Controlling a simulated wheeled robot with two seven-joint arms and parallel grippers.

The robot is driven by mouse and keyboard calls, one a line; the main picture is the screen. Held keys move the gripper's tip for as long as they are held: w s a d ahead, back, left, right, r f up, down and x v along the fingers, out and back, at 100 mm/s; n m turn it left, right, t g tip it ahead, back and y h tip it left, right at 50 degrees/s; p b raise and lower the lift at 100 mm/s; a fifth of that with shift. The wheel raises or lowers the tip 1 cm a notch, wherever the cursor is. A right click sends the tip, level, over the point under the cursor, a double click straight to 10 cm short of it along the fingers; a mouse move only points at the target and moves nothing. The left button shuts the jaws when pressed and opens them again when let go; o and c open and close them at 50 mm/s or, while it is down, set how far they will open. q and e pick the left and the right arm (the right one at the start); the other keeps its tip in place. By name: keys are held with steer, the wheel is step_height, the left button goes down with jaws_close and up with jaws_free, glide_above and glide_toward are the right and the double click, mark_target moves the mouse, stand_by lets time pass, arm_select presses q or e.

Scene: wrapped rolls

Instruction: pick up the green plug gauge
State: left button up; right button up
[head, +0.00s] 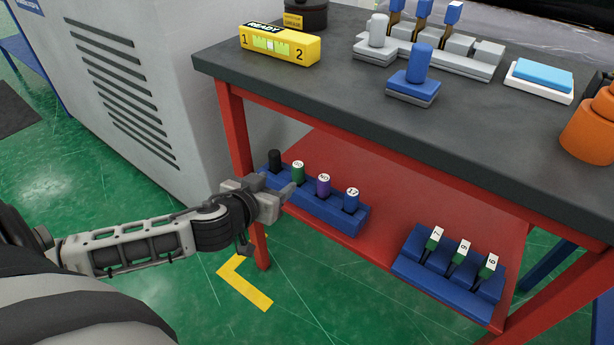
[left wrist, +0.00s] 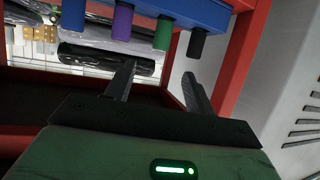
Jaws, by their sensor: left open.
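The green plug gauge (head: 298,173) stands upright in a blue rack (head: 330,213) on the red lower shelf, between a black gauge (head: 275,160) and a purple one (head: 323,186). It has a white round label on top. My left gripper (head: 284,197) is at the front of the rack near its left end, open and empty. In the left wrist view, which shows the rack upside down, the green gauge (left wrist: 163,33) appears beyond the gap between the open fingers (left wrist: 158,78), apart from them. My right gripper is out of view.
A blue-topped gauge (head: 351,199) stands at the rack's right end. A second blue block (head: 450,279) with green-and-white tagged tools is further right on the shelf. The dark tabletop (head: 340,85) overhangs the shelf, and a red table leg (head: 241,150) stands close left of the rack.

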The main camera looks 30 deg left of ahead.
arm_select(q)
steer(key=b, duration=0.1)
glide_toward(301, 166)
steer(key=w+a+f, duration=0.1)
steer(key=w, duration=0.1)
steer(key=x, duration=0.2)
steer(key=b+x, duration=0.1)
steer(key=x, duration=0.1)
steer(key=shift+s+f, duration=0.1)
steer(key=shift+f, duration=0.25)
steer(key=b+x, duration=0.1)
steer(key=x, duration=0.4)
steer(key=shift+f+b, duration=0.3)
steer(key=shift+w+a+f, duration=0.1)
steer(key=shift+w, duration=0.3)
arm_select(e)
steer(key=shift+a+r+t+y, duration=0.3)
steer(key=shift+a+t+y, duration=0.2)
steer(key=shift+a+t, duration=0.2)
arm_select(q)
steer(key=c, duration=1)
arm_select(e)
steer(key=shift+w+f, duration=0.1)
